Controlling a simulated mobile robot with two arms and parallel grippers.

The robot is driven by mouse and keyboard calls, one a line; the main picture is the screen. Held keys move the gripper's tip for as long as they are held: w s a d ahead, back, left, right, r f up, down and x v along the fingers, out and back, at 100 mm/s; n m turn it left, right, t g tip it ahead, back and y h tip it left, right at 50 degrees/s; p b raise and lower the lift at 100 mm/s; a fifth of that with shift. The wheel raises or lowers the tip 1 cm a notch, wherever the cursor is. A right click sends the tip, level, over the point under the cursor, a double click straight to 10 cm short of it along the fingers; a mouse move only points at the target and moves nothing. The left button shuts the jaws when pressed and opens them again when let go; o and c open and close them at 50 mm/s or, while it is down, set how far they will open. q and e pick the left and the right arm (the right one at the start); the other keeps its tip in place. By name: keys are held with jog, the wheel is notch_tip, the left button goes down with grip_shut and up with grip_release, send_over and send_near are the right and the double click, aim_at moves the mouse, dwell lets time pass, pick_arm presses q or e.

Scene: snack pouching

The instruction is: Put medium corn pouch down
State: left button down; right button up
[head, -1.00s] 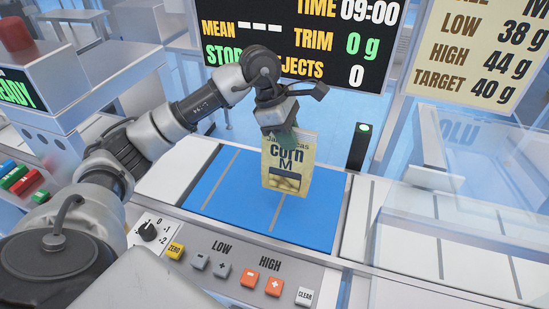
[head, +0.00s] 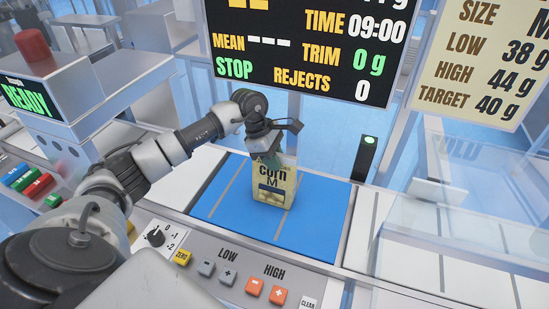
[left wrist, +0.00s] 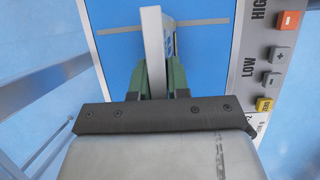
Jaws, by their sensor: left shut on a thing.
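The medium corn pouch (head: 275,188) is cream with dark "corn M" lettering and stands upright over the blue pad (head: 232,212). Whether its bottom edge touches the pad I cannot tell. My left gripper (head: 270,158) is shut on the pouch's top edge from above. In the left wrist view the green fingers (left wrist: 165,78) pinch the pouch (left wrist: 153,40), seen edge-on as a thin pale slab above the blue surface. My right gripper is not in view.
A control panel (head: 215,258) with a dial and several buttons runs along the front. A dark post with a green light (head: 364,158) stands right of the pad. A display (head: 305,45) hangs behind. White belt sections flank the pad.

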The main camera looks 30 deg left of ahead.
pick_arm(q)
jog(key=c, duration=1.5)
grip_release()
jog(key=shift+f, duration=0.15)
jog(key=shift+c, duration=0.2)
jog(key=o, duration=0.4)
jog(key=shift+o, duration=0.2)
jog(key=b+v, duration=0.2)
jog(key=v, duration=1)
jog(key=shift+s, duration=0.1)
